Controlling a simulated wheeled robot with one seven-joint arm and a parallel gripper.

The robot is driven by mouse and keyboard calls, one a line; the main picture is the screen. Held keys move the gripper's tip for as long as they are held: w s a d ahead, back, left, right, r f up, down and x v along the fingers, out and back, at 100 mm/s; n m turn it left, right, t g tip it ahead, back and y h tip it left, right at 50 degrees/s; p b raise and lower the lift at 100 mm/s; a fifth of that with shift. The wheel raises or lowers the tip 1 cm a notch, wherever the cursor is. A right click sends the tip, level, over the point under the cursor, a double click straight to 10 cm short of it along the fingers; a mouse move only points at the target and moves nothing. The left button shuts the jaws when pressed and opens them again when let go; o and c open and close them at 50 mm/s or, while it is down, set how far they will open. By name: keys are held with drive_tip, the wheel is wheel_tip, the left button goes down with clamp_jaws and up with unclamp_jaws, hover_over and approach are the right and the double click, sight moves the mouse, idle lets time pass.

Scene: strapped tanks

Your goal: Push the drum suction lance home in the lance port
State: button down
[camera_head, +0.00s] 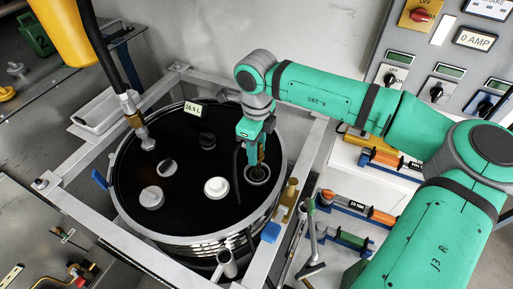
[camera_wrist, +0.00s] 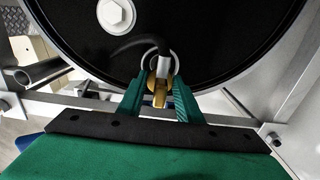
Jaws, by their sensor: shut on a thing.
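A black drum (camera_head: 185,200) with a metal rim stands in a grey frame. The lance port (camera_head: 257,176) is a grey ring on the lid's right side; it shows in the wrist view (camera_wrist: 151,56). My gripper (camera_head: 256,154) is above the port, pointing down. In the wrist view my gripper (camera_wrist: 159,102) has its green fingers either side of the brass fitting of the suction lance (camera_wrist: 160,89), shut on it. A dark hose curves from the lance. The lance's lower end is at the port; how deep it sits I cannot tell.
A white cap (camera_head: 216,187) and other caps stand on the lid. A hose with a metal nozzle (camera_head: 146,138) reaches the lid's left. A brass fitting (camera_head: 290,192) and the frame bar (camera_head: 318,150) stand close right of the port.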

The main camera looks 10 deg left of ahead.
sight(257, 166)
drive_tip(key=shift+f, duration=3.85)
drive_tip(key=c, duration=1.2)
unclamp_jaws()
wheel_tip(257, 166, up, 11)
drive_tip(key=shift+f, duration=0.1)
